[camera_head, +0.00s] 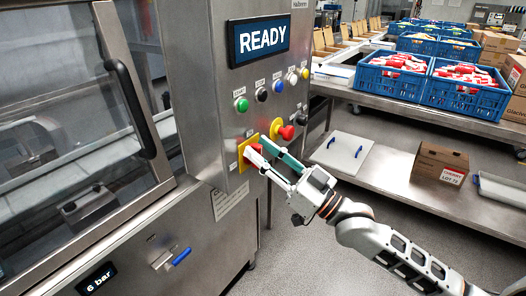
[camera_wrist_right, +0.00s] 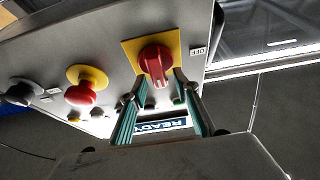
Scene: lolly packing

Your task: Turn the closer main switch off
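The closer main switch (camera_head: 254,149) is a red rotary knob on a yellow square plate, low on the steel control panel. It also shows in the right wrist view (camera_wrist_right: 156,62), its grip pointing down in that picture, with an OFF label (camera_wrist_right: 197,51) beside the plate. My right gripper (camera_head: 268,150) is at the switch. Its two fingers (camera_wrist_right: 160,85) stand apart on either side of the red grip; I see no clear contact. The fingers partly hide the knob in the head view. My left gripper is not in view.
A red mushroom button (camera_head: 287,132) on a yellow round base sits just right of the switch. Coloured buttons and a READY display (camera_head: 259,40) are above. A blue-handled valve (camera_head: 181,256) is below left. Tables with blue crates (camera_head: 391,84) and a carton (camera_head: 438,171) stand right.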

